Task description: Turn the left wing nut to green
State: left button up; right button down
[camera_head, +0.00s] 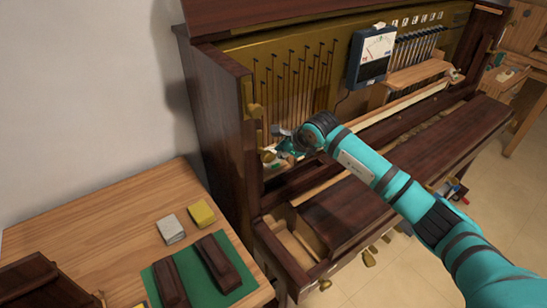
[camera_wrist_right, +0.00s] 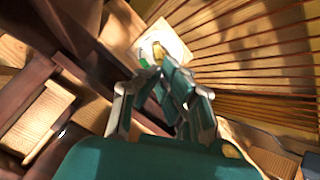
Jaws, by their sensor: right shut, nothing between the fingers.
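The left wing nut (camera_head: 268,156) is a small brass-coloured piece low at the left inside the open upright piano. In the right wrist view the wing nut (camera_wrist_right: 157,50) is just beyond the fingertips, in front of a pale plate (camera_wrist_right: 172,42) with a small green patch (camera_wrist_right: 143,62) to its left. My right gripper (camera_head: 279,148) reaches in from the right and is shut and empty, with its tips close to the wing nut. It also fills the middle of the wrist view (camera_wrist_right: 167,72). I cannot tell whether the tips touch the nut. My left gripper is out of view.
Strings (camera_head: 292,85) rise behind the gripper, and the dark piano side (camera_head: 222,115) stands close left. A meter (camera_head: 370,55) hangs at upper right. A wooden table (camera_head: 110,225) at lower left bears a green mat (camera_head: 205,290) and small blocks.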

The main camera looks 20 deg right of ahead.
jog(key=m, duration=0.3)
dwell(0.4)
jog(key=shift+m, duration=0.3)
jog(key=m, duration=0.2)
jog(key=shift+m, duration=0.3)
jog(key=c, duration=2)
grip_release()
jog(key=o, duration=0.8)
jog(key=shift+o, duration=0.2)
jog(key=shift+r, duration=0.1)
